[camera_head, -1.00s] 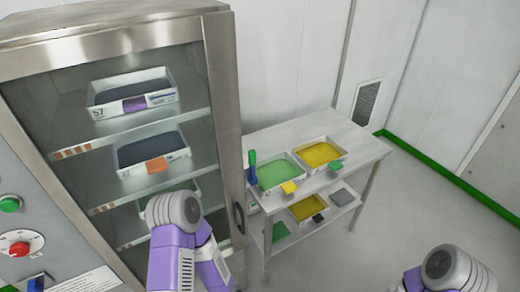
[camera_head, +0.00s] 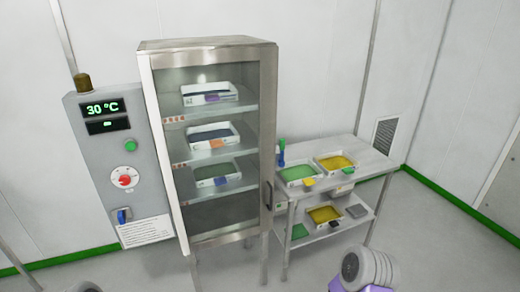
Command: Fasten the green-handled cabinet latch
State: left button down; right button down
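The steel cabinet (camera_head: 160,140) stands at centre left with its glass front facing me; the door looks shut. A dark handle (camera_head: 267,196) is at its right edge, low down. A small upright blue and green item (camera_head: 282,152) shows just right of the cabinet, at the back left of the table; I cannot tell whether it is the latch. No green handle is clear on the cabinet front. Both my grippers are out of view. Only part of my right arm shows at the bottom right, and a bit of my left arm at the bottom left.
Three trays (camera_head: 205,136) sit on the cabinet shelves. A grey control panel (camera_head: 120,160) adjoins its left side. A two-level steel table (camera_head: 372,162) with green and yellow trays stands close on its right. The floor (camera_head: 440,245) at right is clear.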

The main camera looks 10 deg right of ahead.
aim_at(281, 164)
jog(key=z, duration=0.2)
jog(key=i, duration=0.2)
jog(key=z, duration=1.15)
jog(key=i, duration=1.8)
jog(key=u, duration=0.7)
